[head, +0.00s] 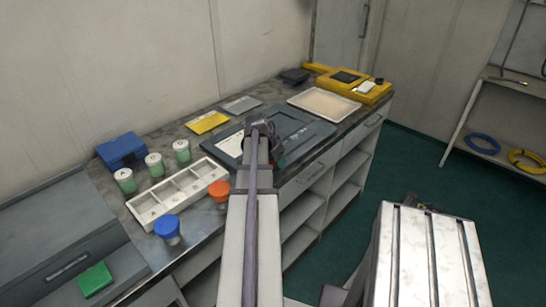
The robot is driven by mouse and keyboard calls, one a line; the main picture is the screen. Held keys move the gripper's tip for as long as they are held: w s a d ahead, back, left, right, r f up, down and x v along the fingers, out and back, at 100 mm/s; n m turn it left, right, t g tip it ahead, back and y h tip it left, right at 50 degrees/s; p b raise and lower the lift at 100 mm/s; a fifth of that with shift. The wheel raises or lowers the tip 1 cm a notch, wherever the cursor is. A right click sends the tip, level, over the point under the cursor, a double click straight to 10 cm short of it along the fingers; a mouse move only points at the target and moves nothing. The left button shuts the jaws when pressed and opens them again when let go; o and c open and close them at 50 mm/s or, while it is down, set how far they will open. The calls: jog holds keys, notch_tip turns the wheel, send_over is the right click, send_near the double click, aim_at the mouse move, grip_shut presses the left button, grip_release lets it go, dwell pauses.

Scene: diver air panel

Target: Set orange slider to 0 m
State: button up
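A dark blue-grey panel (312,132) lies on the counter, with a white label area at its left and small markings too fine to read. I cannot make out an orange slider or its scale; my arm covers the middle of the panel.
An orange-lidded jar (219,191), a blue-lidded jar (167,228) and a white compartment tray (178,194) stand left of my arm. Several green-white jars and a blue box (122,150) are behind. A beige tray (324,104) and yellow device (355,84) lie beyond the panel.

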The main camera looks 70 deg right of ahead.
jog(key=shift+o, duration=0.5)
jog(key=shift+d, duration=0.1)
jog(key=shift+r, duration=0.2)
jog(key=p+v, duration=1)
jog(key=shift+a+r, duration=0.15)
jog(key=shift+a, duration=0.1)
jog(key=shift+d, duration=0.1)
